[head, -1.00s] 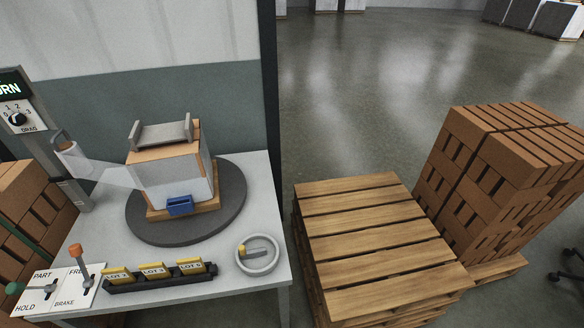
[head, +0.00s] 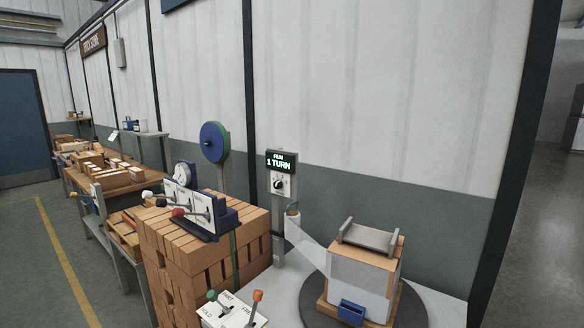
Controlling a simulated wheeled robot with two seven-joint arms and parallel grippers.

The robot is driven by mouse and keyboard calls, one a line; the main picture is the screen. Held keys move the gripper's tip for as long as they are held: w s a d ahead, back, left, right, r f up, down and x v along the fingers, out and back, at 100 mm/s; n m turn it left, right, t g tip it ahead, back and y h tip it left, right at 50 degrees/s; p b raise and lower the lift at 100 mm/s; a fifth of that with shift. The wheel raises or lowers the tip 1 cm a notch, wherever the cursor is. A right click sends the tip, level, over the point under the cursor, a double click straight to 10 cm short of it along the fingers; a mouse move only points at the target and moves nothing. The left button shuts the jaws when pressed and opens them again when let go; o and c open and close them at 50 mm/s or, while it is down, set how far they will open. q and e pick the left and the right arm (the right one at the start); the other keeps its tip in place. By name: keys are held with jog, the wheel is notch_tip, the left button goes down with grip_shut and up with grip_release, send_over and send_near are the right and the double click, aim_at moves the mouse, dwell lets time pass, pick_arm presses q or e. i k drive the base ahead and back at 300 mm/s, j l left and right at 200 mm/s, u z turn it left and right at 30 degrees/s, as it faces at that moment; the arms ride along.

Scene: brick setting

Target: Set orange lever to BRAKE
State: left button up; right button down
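The orange-knobbed lever (head: 257,296) stands on a white lever plate (head: 232,315) at the bottom of the head view. Its knob points up, beside the FREE label. The BRAKE label is not visible; the bottom of the plate is cut off by the picture edge. A green-knobbed lever (head: 212,295) is on the same plate, to the left, near the PART and HOLD labels. Neither of my grippers is in view.
A wrapped brick stack (head: 362,272) with a blue clip stands on a dark turntable (head: 408,308) at right. A post carries a display (head: 281,162) reading 1 TURN. A brick pile (head: 160,245) with a gauge-and-lever panel (head: 186,205) stands left. Open floor (head: 60,225) lies far left.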

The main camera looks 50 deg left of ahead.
aim_at(258, 294)
jog(key=u, duration=1.85)
